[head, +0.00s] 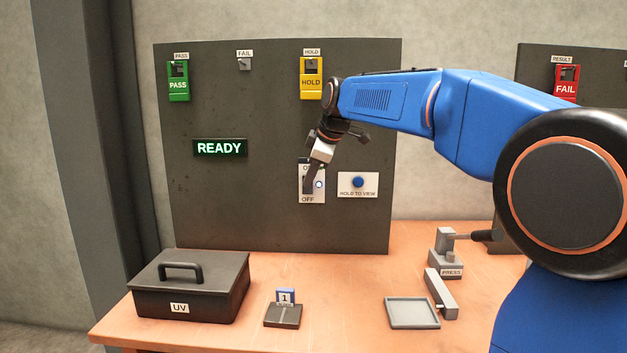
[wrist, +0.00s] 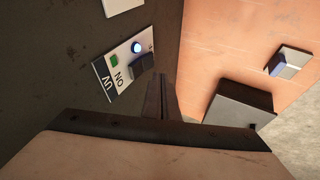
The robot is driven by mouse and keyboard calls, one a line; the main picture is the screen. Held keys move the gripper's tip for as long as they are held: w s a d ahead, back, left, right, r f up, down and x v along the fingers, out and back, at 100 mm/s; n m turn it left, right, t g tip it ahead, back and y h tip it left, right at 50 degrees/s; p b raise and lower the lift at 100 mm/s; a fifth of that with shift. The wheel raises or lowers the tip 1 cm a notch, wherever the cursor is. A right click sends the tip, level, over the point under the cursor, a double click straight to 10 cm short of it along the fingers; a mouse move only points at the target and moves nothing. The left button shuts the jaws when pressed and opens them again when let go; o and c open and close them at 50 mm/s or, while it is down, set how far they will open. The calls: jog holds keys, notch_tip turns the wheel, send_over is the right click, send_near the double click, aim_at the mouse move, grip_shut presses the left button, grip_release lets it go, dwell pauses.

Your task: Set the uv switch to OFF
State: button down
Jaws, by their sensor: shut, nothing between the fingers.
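The uv switch (head: 304,165) is a white plate on the dark upright panel, with OFF readable at its bottom and a bright bluish lamp at its right. My gripper (head: 308,189) is in front of it and hides its middle and part of the upper label. In the wrist view the switch plate (wrist: 107,78) shows UV, ON, a green patch, a dark protruding switch part (wrist: 142,63) and the lit lamp. My shut, empty fingers (wrist: 160,82) are close beside that dark part. I cannot tell whether they touch, or which way the switch is set.
A HOLD TO VIEW button plate (head: 358,193) is just right of the switch. A READY sign (head: 220,148) glows to the left. Below, a black UV box (head: 185,304), a small stand with a blue 1 tag (head: 285,298), a grey tray (head: 412,325) and a PRESS (head: 445,270) stand on the table.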

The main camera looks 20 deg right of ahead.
jog(key=v, duration=1)
jog(key=shift+r, duration=0.25)
